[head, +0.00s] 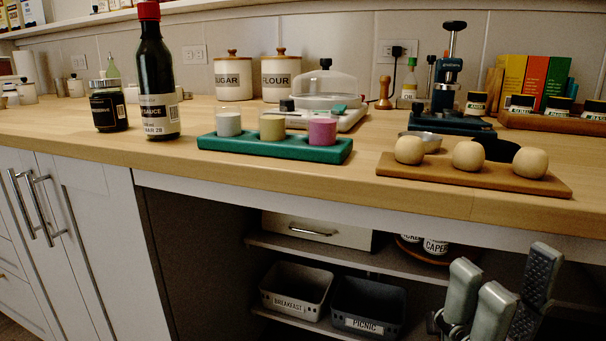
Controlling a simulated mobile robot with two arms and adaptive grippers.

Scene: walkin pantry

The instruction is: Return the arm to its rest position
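My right gripper (503,287) is at the lower right of the head view, in front of the counter and below its edge. Its fingers point up and stand apart with nothing between them, so it is open and empty. Part of the gripper is cut off by the bottom of the picture. My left gripper is not in view.
The wooden counter (352,183) holds a tall dark sauce bottle (155,85), a dark jar (107,106), a green tray (218,143) with three cups, and a wooden board (411,172) with three pale balls. Below, an open shelf holds a breakfast bin (292,305) and a picnic bin (365,322).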

